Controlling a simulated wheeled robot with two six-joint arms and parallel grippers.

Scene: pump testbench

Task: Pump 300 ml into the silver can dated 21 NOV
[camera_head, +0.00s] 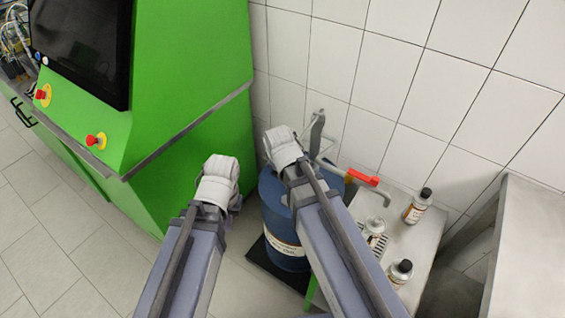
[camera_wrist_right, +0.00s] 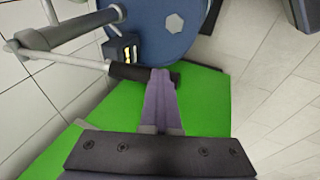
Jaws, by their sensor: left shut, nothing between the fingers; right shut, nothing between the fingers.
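A hand pump (camera_head: 318,128) rises from the blue drum (camera_head: 284,215). My right gripper (camera_wrist_right: 163,78) is shut and empty, right beside the black grip (camera_wrist_right: 140,73) of the pump lever; I cannot tell whether they touch. My left gripper (camera_head: 236,204) is shut, left of the drum, its fingers mostly hidden.
A green console (camera_head: 190,75) with a dark screen and red buttons stands at left. A small black box with a yellow display (camera_wrist_right: 121,49) sits by the drum. A metal bench (camera_head: 525,240) is at far right. Tiled wall behind; open floor at lower left.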

